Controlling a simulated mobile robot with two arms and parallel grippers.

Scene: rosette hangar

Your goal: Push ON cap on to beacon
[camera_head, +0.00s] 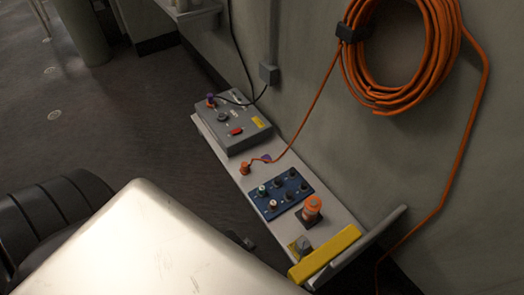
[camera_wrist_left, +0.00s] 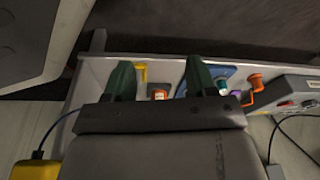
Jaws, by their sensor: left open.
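An orange beacon-like cylinder (camera_head: 312,207) stands on a dark square base near the front end of the grey shelf. I cannot tell whether its top is a separate ON cap, and no lettering is readable. In the left wrist view an orange-red piece (camera_wrist_left: 158,93), which looks like the same cylinder, shows between the fingers of my left gripper (camera_wrist_left: 158,62). The gripper's two green fingers are apart and nothing is visibly held. The gripper's body hides the lower part of that piece. The left gripper is not clearly visible in the head view. My right gripper is not in view.
The shelf (camera_head: 222,166) carries a blue knob panel (camera_head: 281,193), an orange plug (camera_head: 244,168) with a cord, a grey control box (camera_head: 238,125) and a yellow bar (camera_head: 325,255). A wall (camera_head: 345,150) with a coiled orange hose (camera_head: 430,60) borders the shelf's right side.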

